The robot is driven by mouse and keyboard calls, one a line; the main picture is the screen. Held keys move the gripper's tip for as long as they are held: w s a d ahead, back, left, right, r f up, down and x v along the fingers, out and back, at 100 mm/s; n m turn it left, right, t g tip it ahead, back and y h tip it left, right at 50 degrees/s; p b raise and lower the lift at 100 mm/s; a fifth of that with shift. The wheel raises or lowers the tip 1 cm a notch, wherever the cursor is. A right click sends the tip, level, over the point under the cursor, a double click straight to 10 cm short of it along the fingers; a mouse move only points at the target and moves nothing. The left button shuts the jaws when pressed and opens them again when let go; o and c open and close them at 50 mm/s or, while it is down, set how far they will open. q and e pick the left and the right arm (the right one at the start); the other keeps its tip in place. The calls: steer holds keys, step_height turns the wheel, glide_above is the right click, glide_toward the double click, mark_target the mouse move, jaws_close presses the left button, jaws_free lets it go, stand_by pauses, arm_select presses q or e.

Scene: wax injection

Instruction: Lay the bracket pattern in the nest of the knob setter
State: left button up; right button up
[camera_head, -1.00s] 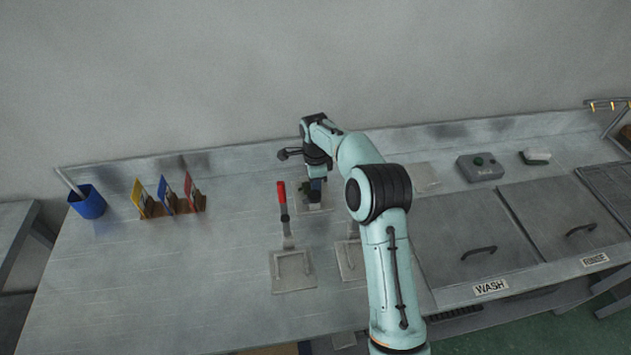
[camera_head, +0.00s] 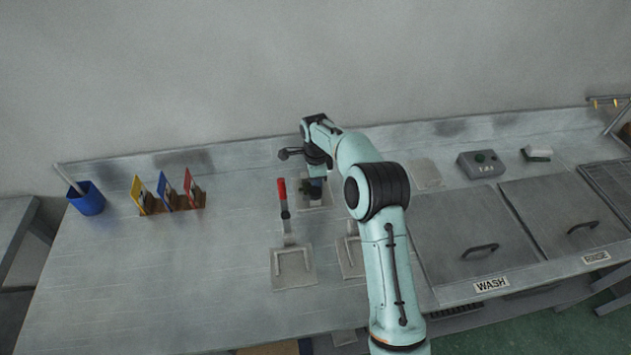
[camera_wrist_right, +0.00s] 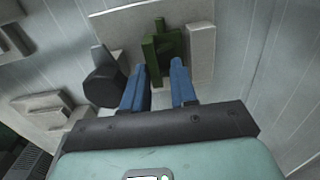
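The green bracket pattern (camera_wrist_right: 164,46) lies on a pale metal plate in the right wrist view, beside an upright light block (camera_wrist_right: 200,52). In the head view it is a small dark green shape (camera_head: 305,187) on a plate at the back of the bench. My right gripper (camera_wrist_right: 160,70) has its two blue fingers apart, with the pattern just beyond and between the tips. I cannot tell whether they touch it. In the head view the right gripper (camera_head: 317,186) is partly hidden by its wrist. I cannot tell which fixture is the knob setter. My left gripper is out of view.
A red-handled lever (camera_head: 282,190) stands just left of the right gripper, with a flat plate (camera_head: 293,268) in front. A dark round part (camera_wrist_right: 103,82) is close to the left finger. Coloured cards (camera_head: 165,194) and a blue cup (camera_head: 87,199) stand at left.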

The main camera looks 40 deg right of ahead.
steer(key=shift+s+a+f, duration=0.15)
steer(key=shift+s, duration=0.05)
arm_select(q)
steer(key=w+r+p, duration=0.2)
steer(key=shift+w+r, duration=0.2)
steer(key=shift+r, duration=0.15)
arm_select(e)
step_height(320, 180, up, 14)
steer(key=shift+w+f, duration=0.15)
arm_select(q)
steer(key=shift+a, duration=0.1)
